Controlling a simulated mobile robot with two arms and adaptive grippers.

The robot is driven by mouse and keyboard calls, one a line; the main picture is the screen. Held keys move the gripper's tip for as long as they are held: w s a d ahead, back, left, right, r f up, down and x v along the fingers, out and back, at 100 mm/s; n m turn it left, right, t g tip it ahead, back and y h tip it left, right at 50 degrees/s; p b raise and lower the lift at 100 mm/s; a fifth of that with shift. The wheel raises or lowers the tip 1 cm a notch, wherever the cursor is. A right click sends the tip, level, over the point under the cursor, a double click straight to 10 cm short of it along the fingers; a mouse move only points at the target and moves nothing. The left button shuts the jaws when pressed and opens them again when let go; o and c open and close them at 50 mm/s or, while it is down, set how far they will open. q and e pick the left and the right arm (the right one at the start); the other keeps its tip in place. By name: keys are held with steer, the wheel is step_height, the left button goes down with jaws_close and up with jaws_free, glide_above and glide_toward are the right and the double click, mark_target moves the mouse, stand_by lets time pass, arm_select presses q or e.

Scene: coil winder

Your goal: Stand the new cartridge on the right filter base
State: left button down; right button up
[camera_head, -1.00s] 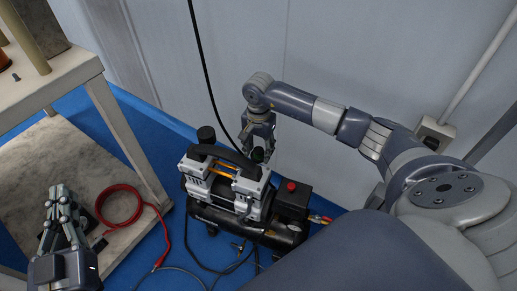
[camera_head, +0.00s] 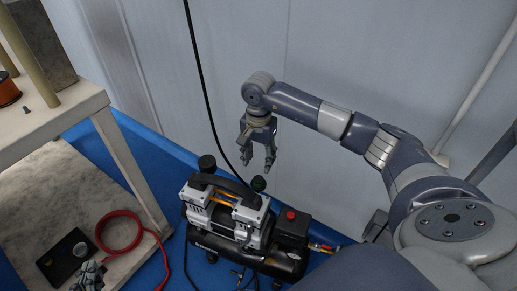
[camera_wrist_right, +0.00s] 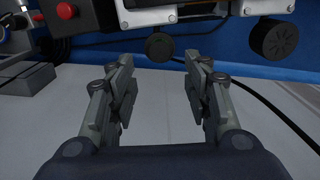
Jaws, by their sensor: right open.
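The compressor (camera_head: 235,222) stands on the blue floor by the wall. A dark round-topped cartridge (camera_head: 258,184) is at its right filter place; it also shows in the right wrist view (camera_wrist_right: 159,46). The base under it is hidden, so I cannot tell how it is seated. Another black filter (camera_head: 207,163) stands at the left filter place; it also shows in the wrist view (camera_wrist_right: 273,39). My right gripper (camera_head: 259,168) is open and empty, above and apart from the cartridge. My left gripper (camera_head: 88,275) is partly cut off at the bottom left; its opening is unclear.
A bench (camera_head: 75,108) stands at the left, with a reel (camera_head: 8,90) on top. On its lower shelf lie a coiled red hose (camera_head: 120,232) and a black tray (camera_head: 62,268) with small round items. A black cable (camera_head: 205,90) hangs to the compressor. The wall is close behind.

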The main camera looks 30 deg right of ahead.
arm_select(q)
steer(key=shift+s+a+f+g, duration=0.25)
steer(key=shift+s+f+g, duration=0.2)
steer(key=shift+f, duration=0.15)
steer(key=shift+s+a+f+g, duration=0.2)
steer(key=shift+s+f+g, duration=0.15)
steer(key=shift+s+f, duration=0.15)
arm_select(e)
step_height(320, 180, up, 3)
steer(key=shift+f, duration=0.2)
